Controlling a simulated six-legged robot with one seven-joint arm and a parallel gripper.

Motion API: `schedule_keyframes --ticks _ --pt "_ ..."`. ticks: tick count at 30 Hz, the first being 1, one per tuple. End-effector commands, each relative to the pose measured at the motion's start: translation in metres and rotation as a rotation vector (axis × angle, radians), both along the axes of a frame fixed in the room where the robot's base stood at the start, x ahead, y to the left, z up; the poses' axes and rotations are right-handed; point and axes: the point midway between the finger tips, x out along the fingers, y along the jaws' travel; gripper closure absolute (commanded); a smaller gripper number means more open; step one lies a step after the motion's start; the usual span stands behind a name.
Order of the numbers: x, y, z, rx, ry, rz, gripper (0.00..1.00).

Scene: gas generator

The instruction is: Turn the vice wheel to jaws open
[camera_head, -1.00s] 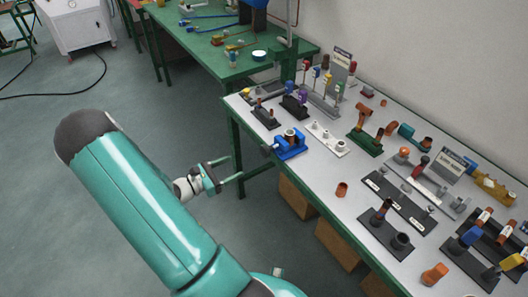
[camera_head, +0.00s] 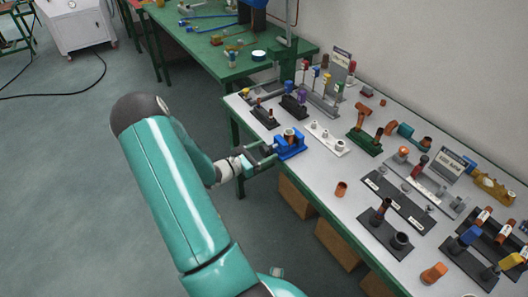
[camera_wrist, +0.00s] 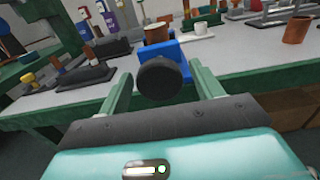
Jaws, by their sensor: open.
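The blue vice (camera_head: 290,146) sits at the near edge of the light table, with a copper-coloured cylindrical piece (camera_head: 289,134) standing in it. In the wrist view the vice (camera_wrist: 172,50) is behind its dark round wheel (camera_wrist: 161,77), which faces me. My gripper (camera_head: 265,156) is at the table edge, close in front of the vice. In the wrist view the open fingers of my gripper (camera_wrist: 165,86) stand on either side of the wheel, with a gap visible on both sides. The wheel is hidden by the gripper in the head view. How far the jaws of the vice are apart is unclear.
A white block with small cylinders (camera_head: 327,139) lies right of the vice. A black stand (camera_head: 264,117) is to its left. A loose orange cup (camera_head: 341,189) stands near the table edge. A green table (camera_head: 205,50) is behind.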

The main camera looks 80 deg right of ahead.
Motion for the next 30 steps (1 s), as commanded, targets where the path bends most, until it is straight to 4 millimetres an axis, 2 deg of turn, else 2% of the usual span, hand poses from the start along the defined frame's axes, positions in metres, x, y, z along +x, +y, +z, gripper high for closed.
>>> schedule_keyframes --ticks 8,12,15,30 --pt "-0.0013 -0.0014 0.0001 0.0 0.0 0.0 0.34" --pt "-0.0012 -0.0012 0.0001 0.0 0.0 0.0 0.62" --pt "-0.0012 -0.0012 0.0001 0.0 0.0 0.0 0.78" --pt "0.0 -0.0006 0.0002 0.075 0.087 0.002 0.78"
